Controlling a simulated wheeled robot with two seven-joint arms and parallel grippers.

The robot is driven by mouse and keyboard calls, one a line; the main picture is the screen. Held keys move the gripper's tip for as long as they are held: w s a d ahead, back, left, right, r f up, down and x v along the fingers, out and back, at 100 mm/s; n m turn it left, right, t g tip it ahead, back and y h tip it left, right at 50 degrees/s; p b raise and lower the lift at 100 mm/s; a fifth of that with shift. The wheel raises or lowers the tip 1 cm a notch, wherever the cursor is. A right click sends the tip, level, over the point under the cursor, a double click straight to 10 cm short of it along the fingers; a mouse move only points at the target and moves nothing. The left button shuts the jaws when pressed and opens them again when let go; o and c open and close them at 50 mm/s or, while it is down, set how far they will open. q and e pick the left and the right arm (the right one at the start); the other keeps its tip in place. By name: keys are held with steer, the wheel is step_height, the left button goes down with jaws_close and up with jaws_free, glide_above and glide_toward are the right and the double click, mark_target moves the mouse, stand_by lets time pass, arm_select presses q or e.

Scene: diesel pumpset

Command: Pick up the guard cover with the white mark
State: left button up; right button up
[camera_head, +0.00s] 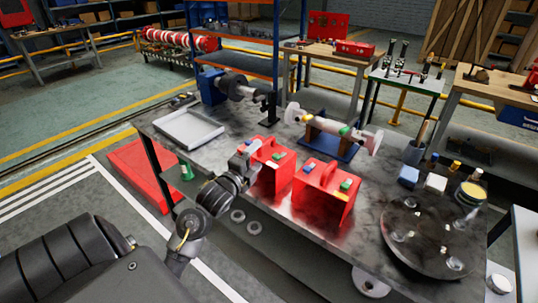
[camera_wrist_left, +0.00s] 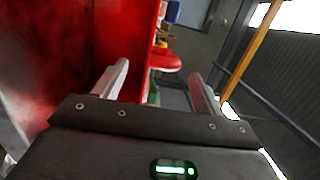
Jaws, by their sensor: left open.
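Two red guard covers with top handles stand side by side on the dark metal table (camera_head: 225,160). The left cover (camera_head: 272,182) bears small coloured marks near its top, and the right cover (camera_head: 320,205) bears blue and green ones. In the left wrist view, a large red surface (camera_wrist_left: 85,55) fills the left. A red rounded part (camera_wrist_left: 165,59) shows beyond the open fingers. My right gripper is not in view.
A grey tray (camera_head: 189,130) lies on the table's left. A shaft on a blue stand (camera_head: 330,148) is behind the covers. A dark round plate (camera_head: 428,240), small blocks and a jar (camera_head: 470,192) are at the right.

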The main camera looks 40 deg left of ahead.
mark_target(260, 151)
arm_select(q)
steer(key=shift+w+a+r+p, duration=0.15)
steer(key=shift+w+p, duration=0.25)
steer(key=shift+w, duration=0.95)
steer(key=shift+w+a+r+p, duration=0.15)
steer(key=shift+w+p, duration=0.25)
steer(key=shift+w, duration=0.9)
steer(key=shift+w+a+f, duration=0.1)
steer(key=shift+w+f, duration=0.05)
steer(key=shift+w, duration=0.15)
steer(key=shift+c, duration=1.4)
steer(key=c, duration=1.2)
steer(key=shift+c, duration=0.2)
steer(key=shift+r, duration=0.2)
